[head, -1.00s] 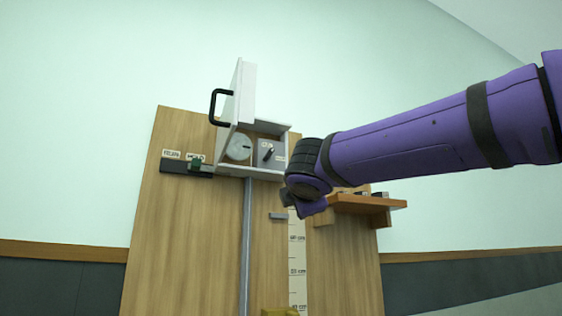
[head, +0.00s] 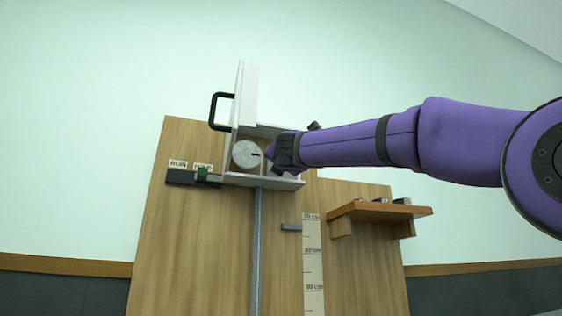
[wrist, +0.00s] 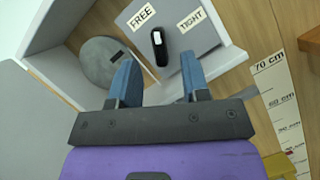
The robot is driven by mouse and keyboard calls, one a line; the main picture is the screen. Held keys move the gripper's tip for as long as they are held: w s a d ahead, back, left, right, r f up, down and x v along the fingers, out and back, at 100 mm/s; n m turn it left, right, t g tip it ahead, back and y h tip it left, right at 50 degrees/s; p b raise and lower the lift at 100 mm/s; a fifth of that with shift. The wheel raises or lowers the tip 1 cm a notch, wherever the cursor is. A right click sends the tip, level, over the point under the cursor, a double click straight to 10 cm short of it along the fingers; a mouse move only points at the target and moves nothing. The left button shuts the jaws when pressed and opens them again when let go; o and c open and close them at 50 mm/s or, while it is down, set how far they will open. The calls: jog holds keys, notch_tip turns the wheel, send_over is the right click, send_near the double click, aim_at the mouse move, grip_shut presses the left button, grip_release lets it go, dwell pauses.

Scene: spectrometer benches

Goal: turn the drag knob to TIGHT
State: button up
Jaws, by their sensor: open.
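The drag knob (wrist: 159,46) is a black bar with a white mark on a grey plate (wrist: 196,22). In the wrist view it lies between a FREE label (wrist: 142,16) and a TIGHT label (wrist: 191,19), and its marked end points up between them. My gripper (wrist: 158,70) is open, its two blue fingers on either side of the knob's near end in the picture. I cannot tell whether they touch it. In the head view my wrist hides the knob and the gripper's fingers.
The knob's plate sits in a white box whose lid (head: 243,95), with a black handle, stands open. A round grey disc (head: 246,154) is beside it. A RUN slider with a green knob (head: 203,173), a scale strip (head: 313,265) and a wooden shelf (head: 380,210) are nearby.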

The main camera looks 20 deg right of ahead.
jog(key=shift+x, duration=2)
grip_shut()
